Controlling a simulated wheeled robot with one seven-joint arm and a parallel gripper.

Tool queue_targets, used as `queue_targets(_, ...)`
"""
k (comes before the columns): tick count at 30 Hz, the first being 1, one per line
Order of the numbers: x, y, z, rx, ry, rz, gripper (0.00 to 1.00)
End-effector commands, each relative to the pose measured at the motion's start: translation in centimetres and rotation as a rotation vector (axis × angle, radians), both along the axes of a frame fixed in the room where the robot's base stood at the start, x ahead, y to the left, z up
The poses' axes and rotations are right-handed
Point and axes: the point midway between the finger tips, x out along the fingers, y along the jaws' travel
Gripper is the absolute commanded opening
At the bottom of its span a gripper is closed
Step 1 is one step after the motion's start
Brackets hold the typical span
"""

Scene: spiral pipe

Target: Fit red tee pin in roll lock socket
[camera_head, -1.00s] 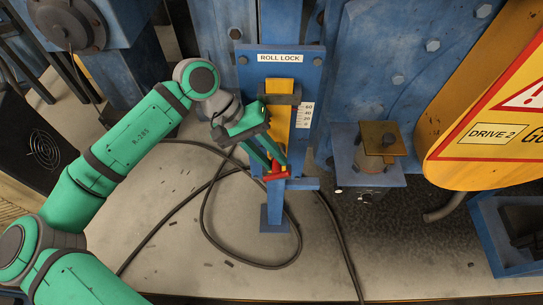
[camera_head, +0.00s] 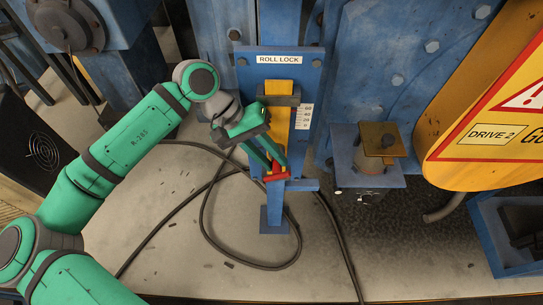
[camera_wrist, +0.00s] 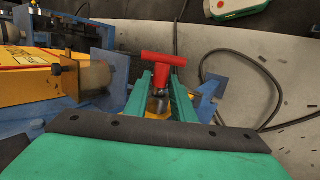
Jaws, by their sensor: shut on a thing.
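The red tee pin (camera_head: 276,175) is at the lower end of the yellow bar under the ROLL LOCK plate (camera_head: 279,58). My gripper (camera_head: 273,168) is shut on it, with green fingers on either side. In the wrist view the red tee pin (camera_wrist: 163,60) shows its crossbar and a short red stem, with a grey metal part (camera_wrist: 159,101) below it between the fingers of my gripper (camera_wrist: 160,88). The roll lock socket is hidden behind the pin and fingers, so I cannot tell how far the pin sits in it.
The yellow bar (camera_head: 281,95) runs down the blue post beside a white scale (camera_head: 304,116). A blue bracket (camera_head: 368,178) with a brass-coloured plate stands to the right. A black cable (camera_head: 205,222) loops on the floor. The yellow drive guard (camera_head: 470,120) is far right.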

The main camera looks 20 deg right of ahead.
Motion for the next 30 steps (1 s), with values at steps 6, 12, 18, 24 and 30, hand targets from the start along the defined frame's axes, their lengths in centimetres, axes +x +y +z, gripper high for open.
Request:
queue_targets(6, 0.12, 0.06, 0.02, -0.001, 0.001, 0.002, 0.0)
queue_targets(12, 0.47, -0.11, 0.01, 0.0, 0.0, 0.001, 0.0)
queue_targets(18, 0.69, -0.39, 0.02, 0.0, 0.0, -0.002, 0.37)
queue_targets(24, 0.66, -0.5, 0.01, -0.001, 0.0, -0.004, 0.44)
queue_targets(30, 0.8, -0.33, 0.27, 0.0, -0.001, -0.003, 0.44)
